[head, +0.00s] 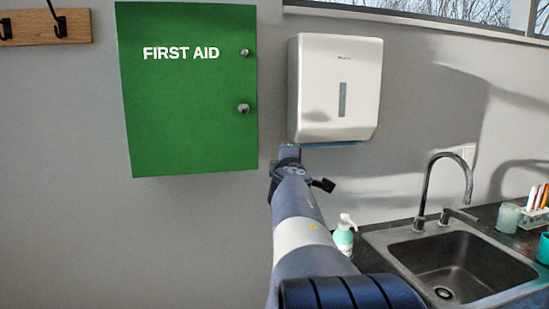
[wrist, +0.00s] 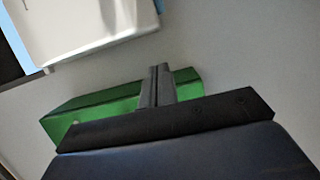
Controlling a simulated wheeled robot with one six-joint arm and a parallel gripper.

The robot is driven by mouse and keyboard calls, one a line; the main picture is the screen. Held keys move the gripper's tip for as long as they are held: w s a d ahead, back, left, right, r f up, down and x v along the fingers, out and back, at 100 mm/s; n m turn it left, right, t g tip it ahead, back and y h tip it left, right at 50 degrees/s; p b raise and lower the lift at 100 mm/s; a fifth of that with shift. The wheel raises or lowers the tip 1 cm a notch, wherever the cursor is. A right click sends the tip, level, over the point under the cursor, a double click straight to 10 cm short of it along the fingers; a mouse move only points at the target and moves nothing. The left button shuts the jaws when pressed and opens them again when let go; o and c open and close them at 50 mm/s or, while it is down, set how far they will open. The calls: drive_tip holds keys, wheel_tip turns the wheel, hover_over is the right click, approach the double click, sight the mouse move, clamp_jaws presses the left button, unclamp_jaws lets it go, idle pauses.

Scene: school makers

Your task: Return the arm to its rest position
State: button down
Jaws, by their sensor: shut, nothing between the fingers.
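My arm (head: 298,230) reaches forward and up from the bottom of the head view towards the wall. Its far end is just right of the lower right corner of the green first aid cabinet (head: 190,110) and below the towel dispenser. My gripper's fingers are not clear in the head view. In the wrist view my gripper (wrist: 157,72) has its two dark fingers together, with nothing between them. The green cabinet (wrist: 95,105) shows behind the fingers there; I cannot tell the gap between them.
A white towel dispenser (head: 335,88) hangs on the wall, close above the arm's end. A steel sink (head: 460,265) with a tall tap (head: 432,185) and a soap bottle (head: 344,235) are right of the arm. A hook rail (head: 45,27) is at upper left. The wall below the cabinet is bare.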

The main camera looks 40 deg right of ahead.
drive_tip(key=shift+s+d, duration=0.2)
drive_tip(key=shift+s, duration=0.4)
